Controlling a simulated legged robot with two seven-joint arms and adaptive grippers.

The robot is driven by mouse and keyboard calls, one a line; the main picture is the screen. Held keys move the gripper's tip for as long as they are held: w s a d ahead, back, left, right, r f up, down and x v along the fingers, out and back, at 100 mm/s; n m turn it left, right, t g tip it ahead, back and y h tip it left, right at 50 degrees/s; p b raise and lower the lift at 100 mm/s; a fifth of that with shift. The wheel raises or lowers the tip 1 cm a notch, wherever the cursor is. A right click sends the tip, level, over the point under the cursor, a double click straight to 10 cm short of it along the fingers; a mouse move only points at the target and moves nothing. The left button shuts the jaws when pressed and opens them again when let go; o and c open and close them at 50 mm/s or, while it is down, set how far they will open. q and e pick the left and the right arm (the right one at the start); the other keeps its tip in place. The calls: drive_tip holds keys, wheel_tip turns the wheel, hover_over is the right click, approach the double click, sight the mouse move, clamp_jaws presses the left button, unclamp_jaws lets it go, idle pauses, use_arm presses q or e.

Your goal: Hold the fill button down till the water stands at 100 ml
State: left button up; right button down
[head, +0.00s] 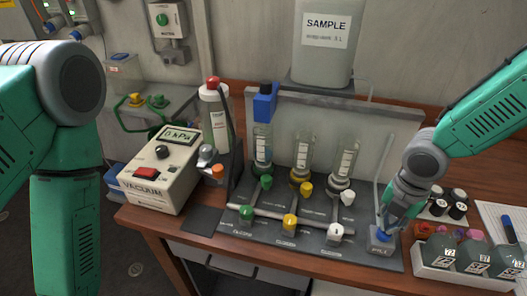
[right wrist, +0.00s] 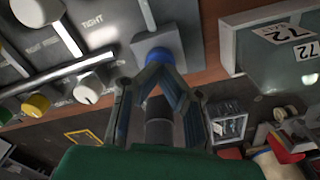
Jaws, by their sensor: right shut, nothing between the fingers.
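The fill button is a blue knob (head: 383,236) on a small grey box (head: 378,247) at the right front of the grey manifold board. My right gripper (head: 387,222) is shut and empty, pointing down with its fingertips at the button. In the right wrist view the closed fingertips (right wrist: 160,60) overlap the blue button (right wrist: 157,53); how far it is pressed I cannot tell. Three clear graduated funnels (head: 302,152) stand on the manifold, below the white SAMPLE tank (head: 323,45). The water level is too small to read. My left arm shows at the left; its gripper is outside the view.
A vacuum pump (head: 162,172) reading kPa stands left on the wooden bench, beside a wash bottle (head: 215,120). Green, yellow and white valve knobs line the manifold (head: 240,235). Right of the button are dark-capped vials (head: 457,210) and a white tray (head: 437,272) of bottles.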

drive_tip(key=shift+f, duration=0.65)
drive_tip(key=shift+f+b, duration=0.15)
drive_tip(key=shift+b, duration=0.15)
idle(1.8)
wheel_tip(320, 180, up, 7)
drive_tip(key=p, duration=0.8)
drive_tip(key=shift+r+p, duration=0.2)
drive_tip(key=shift+p, duration=0.2)
drive_tip(key=shift+f, duration=0.1)
